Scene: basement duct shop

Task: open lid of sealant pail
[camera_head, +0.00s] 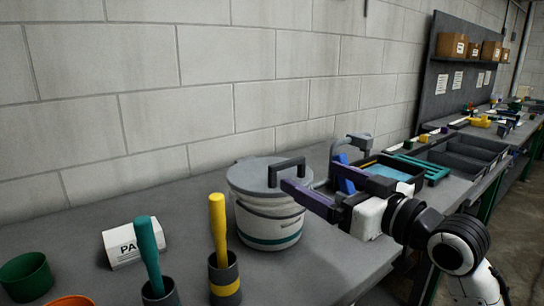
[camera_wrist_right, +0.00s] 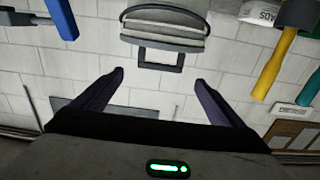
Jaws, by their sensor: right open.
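The sealant pail (camera_head: 268,227) is a white bucket with a teal band, upright on the grey bench. Its grey lid (camera_head: 254,178) lies over the top, with a dark square handle (camera_head: 288,163) standing on its right side. My right gripper (camera_head: 300,186) is open and empty, its purple fingers pointing left at the handle from the right. In the right wrist view the handle (camera_wrist_right: 160,70) lies ahead of the gap between the fingertips (camera_wrist_right: 160,78), with the lid (camera_wrist_right: 166,12) beyond. I cannot see contact with it. My left gripper is not in view.
A teal-handled tool (camera_head: 149,255) and a yellow-handled tool (camera_head: 218,230) stand in dark cups left of the pail. A white labelled box (camera_head: 128,247) lies behind them. A blue-and-grey clamp (camera_head: 345,175) and trays (camera_head: 465,155) are on the right. The block wall closes the back.

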